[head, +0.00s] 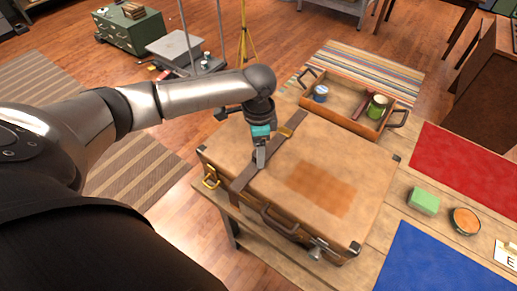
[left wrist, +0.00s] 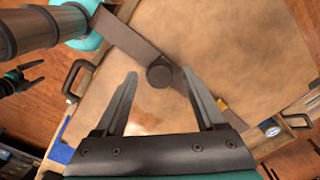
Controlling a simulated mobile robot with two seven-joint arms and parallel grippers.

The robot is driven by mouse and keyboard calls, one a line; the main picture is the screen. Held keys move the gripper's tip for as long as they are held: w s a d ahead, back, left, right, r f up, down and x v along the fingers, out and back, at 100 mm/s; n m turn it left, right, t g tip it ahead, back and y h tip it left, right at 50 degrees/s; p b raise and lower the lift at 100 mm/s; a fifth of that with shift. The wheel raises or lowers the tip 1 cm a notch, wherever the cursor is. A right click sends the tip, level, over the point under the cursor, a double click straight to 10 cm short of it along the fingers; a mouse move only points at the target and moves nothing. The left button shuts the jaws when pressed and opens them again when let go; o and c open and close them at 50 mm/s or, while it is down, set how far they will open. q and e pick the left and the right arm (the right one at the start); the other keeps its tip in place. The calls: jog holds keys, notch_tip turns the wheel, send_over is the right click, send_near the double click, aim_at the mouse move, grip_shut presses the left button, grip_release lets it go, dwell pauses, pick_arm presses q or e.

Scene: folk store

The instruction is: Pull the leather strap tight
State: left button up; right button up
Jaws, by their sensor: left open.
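A brown leather suitcase (head: 305,185) lies flat and shut on the wooden table. A dark leather strap (head: 243,181) runs across its lid on the left side, with a brass buckle (head: 285,132) near the far edge. My left gripper (head: 260,160) points down over the strap. In the left wrist view its jaws (left wrist: 159,74) are open, and the strap (left wrist: 128,40) runs beyond the fingertips. A dark round piece (left wrist: 160,73) on the strap shows between the fingertips. I cannot tell whether the fingers touch the strap.
A wooden tray (head: 335,112) with a blue tin (head: 320,94) and a green pot (head: 377,107) stands behind the suitcase. A green block (head: 423,201), an orange-filled round tin (head: 466,220), a red cloth (head: 470,170) and a blue cloth (head: 425,260) lie to the right.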

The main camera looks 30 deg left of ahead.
pick_arm(q)
jog(key=shift+f, duration=0.15)
jog(key=shift+c, duration=0.3)
grip_shut()
dwell(1.1)
